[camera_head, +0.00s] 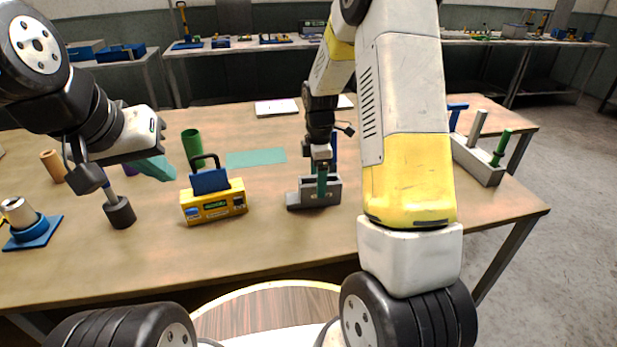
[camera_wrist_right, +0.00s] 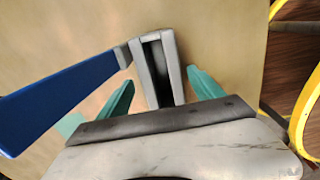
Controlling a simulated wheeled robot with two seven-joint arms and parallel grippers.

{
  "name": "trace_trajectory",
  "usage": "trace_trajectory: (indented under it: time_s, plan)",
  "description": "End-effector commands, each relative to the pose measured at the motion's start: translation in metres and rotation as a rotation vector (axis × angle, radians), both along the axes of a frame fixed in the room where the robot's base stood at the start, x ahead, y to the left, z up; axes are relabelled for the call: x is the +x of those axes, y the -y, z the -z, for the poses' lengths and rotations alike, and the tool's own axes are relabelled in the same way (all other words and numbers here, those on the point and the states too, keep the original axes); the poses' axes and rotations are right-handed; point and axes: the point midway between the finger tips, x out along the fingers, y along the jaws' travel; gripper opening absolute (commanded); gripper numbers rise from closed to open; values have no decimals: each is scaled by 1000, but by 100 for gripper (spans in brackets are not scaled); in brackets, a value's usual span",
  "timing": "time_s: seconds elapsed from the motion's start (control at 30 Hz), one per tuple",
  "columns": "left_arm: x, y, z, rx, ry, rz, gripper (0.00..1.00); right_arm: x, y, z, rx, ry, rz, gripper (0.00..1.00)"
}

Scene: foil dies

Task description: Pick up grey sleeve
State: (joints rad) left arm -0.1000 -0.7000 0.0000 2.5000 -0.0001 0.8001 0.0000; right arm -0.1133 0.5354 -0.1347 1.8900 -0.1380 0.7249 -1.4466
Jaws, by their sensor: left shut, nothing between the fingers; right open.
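A grey slotted block (camera_head: 330,192) with a low foot stands near the table's middle. My right gripper (camera_head: 322,182) is over it, pointing down. In the right wrist view its teal fingers (camera_wrist_right: 160,95) are open on either side of a grey slotted piece (camera_wrist_right: 170,68), which appears to be that block; contact is unclear. A pale grey cylinder (camera_head: 17,211) sits in a blue stand at the far left. Another grey cylinder (camera_head: 478,124) stands in a grey tray at the right. I cannot tell which is the grey sleeve. My left gripper (camera_head: 155,168) is shut and empty above the table's left side.
A yellow box with a blue top (camera_head: 213,205) stands between my grippers. A green cylinder (camera_head: 192,147), an orange cylinder (camera_head: 52,165) and a black weight with a rod (camera_head: 119,212) stand at left. The grey tray (camera_head: 480,168) is at right. The front edge is clear.

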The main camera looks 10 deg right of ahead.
Motion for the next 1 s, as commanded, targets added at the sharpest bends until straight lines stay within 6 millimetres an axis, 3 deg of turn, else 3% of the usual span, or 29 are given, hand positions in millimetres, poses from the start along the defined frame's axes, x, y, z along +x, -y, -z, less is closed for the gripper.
trace_trajectory:
  time_s: [0.23,0.57,0.93,1.0]
  plan:
    - [0,0,0,0,0,0,0,-4,0,36,0,-3,1,76]
    - [0,0,0,0,0,0,0,-3,0,42,0,1,1,74]
    - [0,0,0,0,0,0,0,-3,0,42,0,1,2,2]
    - [0,0,0,0,0,0,0,-3,0,41,0,2,2,0]
